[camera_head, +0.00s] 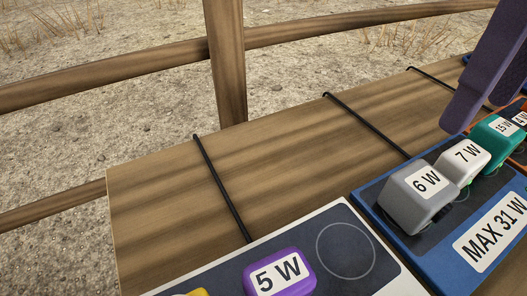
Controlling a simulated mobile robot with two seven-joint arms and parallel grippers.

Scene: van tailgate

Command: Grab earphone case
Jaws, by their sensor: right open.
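Several rounded blocks with watt labels stand on two panels, and I cannot tell from the labels which is the earphone case. On the blue panel (375,192) are a grey block marked 6 W (408,205), a white block marked 7 W (458,172) and a teal block marked 15 W (487,130). My right gripper (484,104) is open, its dark purple fingers pointing down at the upper right, above or behind the white and teal blocks. No object shows between its fingers. My left gripper is out of view.
A white-edged panel (385,262) at the bottom holds a purple block marked 5 W (280,274), a partly cut-off yellow item (192,293) and an empty circle. The wooden board (160,205) is clear at left, crossed by black cords (222,188). A wooden fence (226,60) stands behind.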

